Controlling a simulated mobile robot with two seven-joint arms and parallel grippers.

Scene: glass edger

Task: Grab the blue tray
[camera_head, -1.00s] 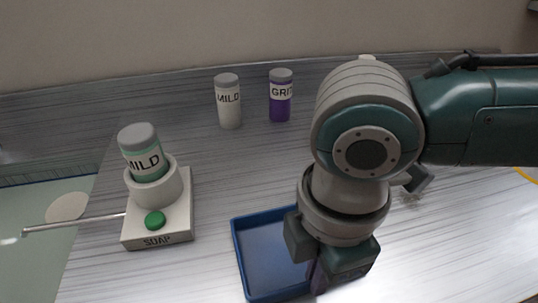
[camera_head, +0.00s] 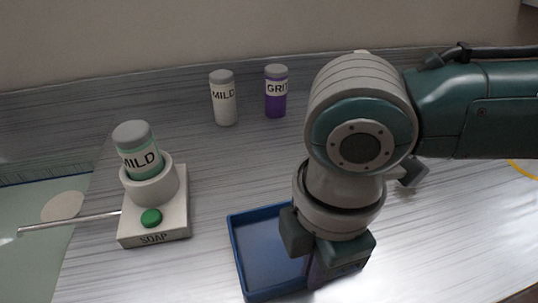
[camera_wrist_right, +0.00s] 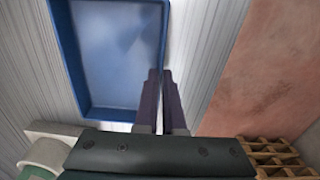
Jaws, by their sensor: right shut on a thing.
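The blue tray (camera_head: 236,258) is a shallow rectangular tray on the grey counter at the bottom centre of the head view. It also shows in the right wrist view (camera_wrist_right: 110,50). My right gripper (camera_head: 316,278) points down at the tray's right side in the head view and hides part of that side. In the wrist view its two dark fingers (camera_wrist_right: 161,74) are close together on the tray's side wall, shut on it. The inside of the tray looks empty. My left gripper is not in view.
A white soap dispenser (camera_head: 155,240) with a green button and a MILD bottle (camera_head: 138,150) stands left of the tray. A white MILD bottle (camera_head: 224,100) and a purple GRIT bottle (camera_head: 276,95) stand at the back. A wooden slatted item (camera_wrist_right: 275,158) shows in the wrist view.

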